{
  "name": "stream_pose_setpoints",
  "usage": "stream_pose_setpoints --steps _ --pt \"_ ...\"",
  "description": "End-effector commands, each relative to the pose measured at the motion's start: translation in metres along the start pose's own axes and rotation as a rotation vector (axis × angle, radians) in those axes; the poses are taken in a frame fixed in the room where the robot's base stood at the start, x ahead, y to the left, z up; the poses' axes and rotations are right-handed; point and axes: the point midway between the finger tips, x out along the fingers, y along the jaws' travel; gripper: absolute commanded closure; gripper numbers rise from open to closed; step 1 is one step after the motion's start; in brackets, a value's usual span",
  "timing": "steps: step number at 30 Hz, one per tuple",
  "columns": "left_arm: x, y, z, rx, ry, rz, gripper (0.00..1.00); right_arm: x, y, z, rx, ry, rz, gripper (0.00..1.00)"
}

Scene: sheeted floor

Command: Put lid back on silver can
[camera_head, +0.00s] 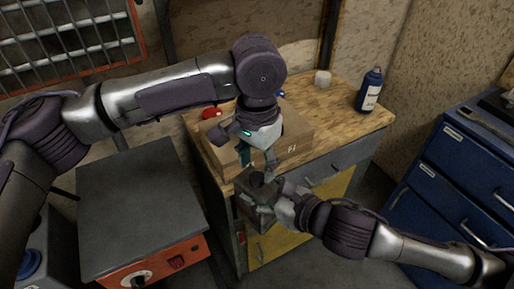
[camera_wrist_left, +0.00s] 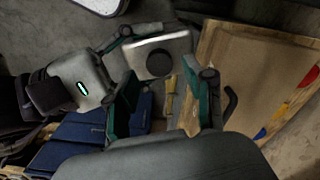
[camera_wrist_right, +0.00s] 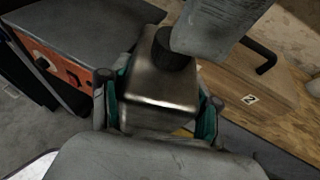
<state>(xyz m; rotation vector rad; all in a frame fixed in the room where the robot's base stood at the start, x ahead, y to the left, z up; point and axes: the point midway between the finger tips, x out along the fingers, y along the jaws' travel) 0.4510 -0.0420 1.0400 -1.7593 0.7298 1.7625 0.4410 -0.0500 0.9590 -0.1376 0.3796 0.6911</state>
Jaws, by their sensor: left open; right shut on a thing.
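The silver can (camera_wrist_right: 158,98) is a boxy metal can, held in front of the workbench by my right gripper (camera_head: 272,208). A black ribbed lid (camera_wrist_right: 174,50) sits on the can's top; the right wrist view does not show how tightly it is seated. The left wrist view shows the can (camera_wrist_left: 178,45) and the dark round lid (camera_wrist_left: 159,63) beyond my left fingertips. My left gripper (camera_head: 258,160) is open and empty, just above the can. It also shows in the left wrist view (camera_wrist_left: 163,95), its fingers apart. My right gripper's fingers (camera_wrist_right: 160,112) clasp the can's sides.
A cardboard box (camera_head: 298,134) lies on the wooden workbench (camera_head: 340,115). A blue bottle (camera_head: 370,90), a whitish cup (camera_head: 322,79) and a red item (camera_head: 211,113) are also there. A grey-topped orange cabinet (camera_head: 140,200) stands left, blue drawers (camera_head: 455,165) right.

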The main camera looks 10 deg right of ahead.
Motion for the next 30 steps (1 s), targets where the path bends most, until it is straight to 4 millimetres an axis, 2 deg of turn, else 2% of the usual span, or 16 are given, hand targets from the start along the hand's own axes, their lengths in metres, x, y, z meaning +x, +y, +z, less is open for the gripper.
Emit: stream_pose_setpoints --steps 6,18,27,30 --pt "0.025 0.000 0.000 0.000 -0.001 0.000 0.47 -0.001 0.000 0.003 -0.002 -0.008 0.001 1.00" --pt "0.031 0.000 0.000 0.001 0.000 0.000 0.49 -0.001 0.000 0.003 -0.002 -0.008 0.001 1.00" --pt "0.030 0.000 0.000 0.001 0.000 -0.001 0.99 -0.001 0.000 0.003 -0.002 -0.007 0.001 1.00" --pt "0.030 0.000 0.000 0.001 0.000 -0.001 1.00 -0.001 0.000 0.003 -0.002 -0.007 0.001 1.00"
